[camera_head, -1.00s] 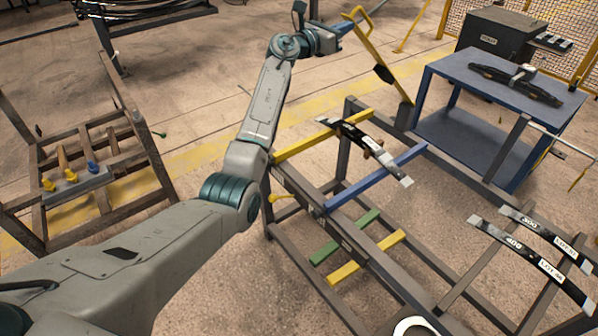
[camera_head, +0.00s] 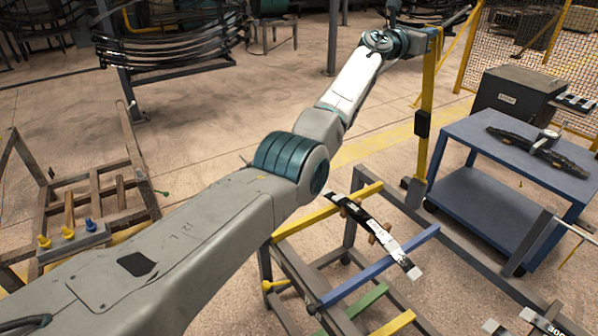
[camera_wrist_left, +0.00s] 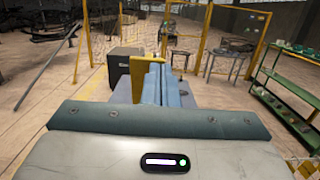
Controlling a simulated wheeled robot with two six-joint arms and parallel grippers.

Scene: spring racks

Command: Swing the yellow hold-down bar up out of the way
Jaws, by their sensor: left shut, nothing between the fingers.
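The yellow hold-down bar (camera_head: 428,90) stands nearly upright at the far end of the rack, with a black block partway along it. A leaf spring (camera_head: 375,230) lies across the rack's yellow and blue crossbars. My left gripper (camera_head: 437,40) is at the bar's upper end, shut and empty. In the left wrist view the bar's yellow end (camera_wrist_left: 148,88) is close beside the shut left fingers (camera_wrist_left: 168,82); I cannot tell whether they touch. My right gripper is out of view.
A blue table (camera_head: 480,185) with a dark spring and a gauge-like part stands right of the rack, near a dark box (camera_head: 512,97). A wooden rack (camera_head: 85,190) is at left. A yellow-framed mesh fence (camera_head: 505,45) is behind. Open floor lies between.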

